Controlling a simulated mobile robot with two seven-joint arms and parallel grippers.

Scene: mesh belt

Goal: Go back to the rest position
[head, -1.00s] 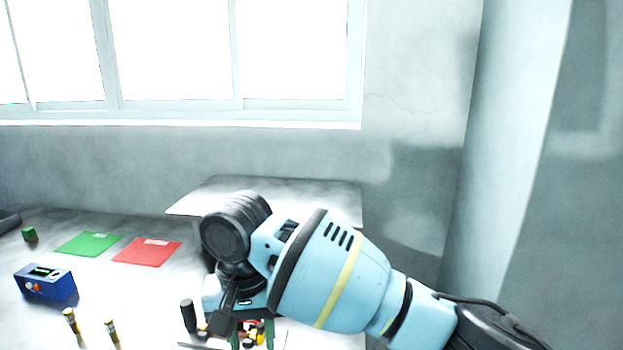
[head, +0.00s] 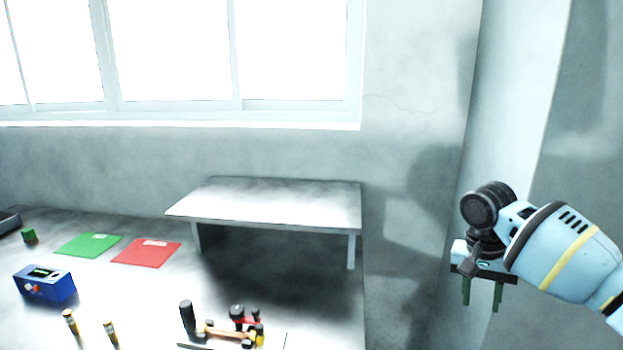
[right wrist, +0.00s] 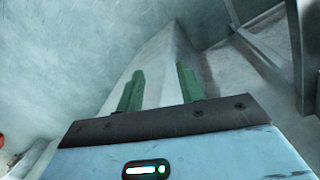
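My right gripper (head: 482,294) hangs at the right of the head view, in front of the wall and clear of the table's right side. Its two green fingers point down. In the right wrist view its fingers (right wrist: 158,88) stand apart with nothing between them, so it is open and empty. My left gripper is not in view.
A raised shelf (head: 270,200) stands at the back.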

